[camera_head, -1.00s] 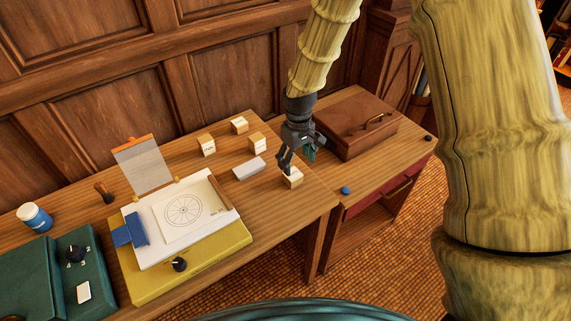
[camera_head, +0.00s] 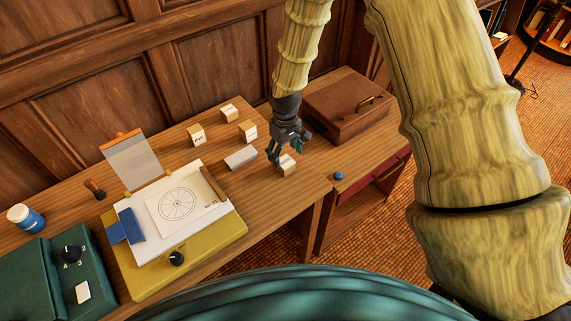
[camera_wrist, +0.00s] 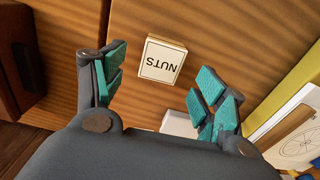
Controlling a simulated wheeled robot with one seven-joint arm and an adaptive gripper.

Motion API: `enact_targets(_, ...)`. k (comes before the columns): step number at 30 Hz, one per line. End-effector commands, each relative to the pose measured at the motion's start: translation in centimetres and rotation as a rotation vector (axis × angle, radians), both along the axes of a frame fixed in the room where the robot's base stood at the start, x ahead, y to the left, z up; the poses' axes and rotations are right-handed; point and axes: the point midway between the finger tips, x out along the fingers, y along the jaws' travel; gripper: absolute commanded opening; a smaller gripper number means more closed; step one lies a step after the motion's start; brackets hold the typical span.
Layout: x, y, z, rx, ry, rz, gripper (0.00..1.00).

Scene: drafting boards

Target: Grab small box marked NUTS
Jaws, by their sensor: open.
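The small box marked NUTS (camera_wrist: 162,60) is a light wooden cube with a white label. In the wrist view it lies between my open fingers, slightly beyond their tips, with its label upside down. In the head view the box (camera_head: 287,167) stands near the table's right front edge, partly hidden by my gripper. My gripper (camera_head: 279,159) is open above it, with fingers pointing down. In the wrist view my gripper (camera_wrist: 160,90) has teal pads spread on both sides of the box, apart from it.
Other small labelled boxes (camera_head: 197,135), (camera_head: 229,114), (camera_head: 248,132) stand behind. A grey-white block (camera_head: 241,157) lies left of the NUTS box. A brown case (camera_head: 346,105) and blue knob (camera_head: 339,176) are to the right. A yellow drafting board (camera_head: 205,258) is at left.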

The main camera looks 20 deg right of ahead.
Motion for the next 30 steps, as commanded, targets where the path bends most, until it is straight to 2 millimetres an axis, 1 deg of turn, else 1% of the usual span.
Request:
enact_targets(9,-0.5,-0.1,-2.5,-0.001,0.003,-0.001,0.71)
enact_targets(15,-0.4,-0.1,-4.3,0.000,0.001,-0.001,0.71)
enact_targets(20,-0.4,-0.1,-4.9,0.000,0.001,-0.001,0.71)
enact_targets(26,-0.4,-0.1,-4.9,0.000,0.000,-0.001,0.71)
enact_targets(27,-0.4,-0.1,-4.9,0.000,0.000,-0.001,0.70)
enact_targets(29,-0.4,-0.1,-4.9,0.000,0.000,-0.001,0.59)
enact_targets(30,-0.4,-0.1,-4.9,0.000,0.000,-0.001,0.51)
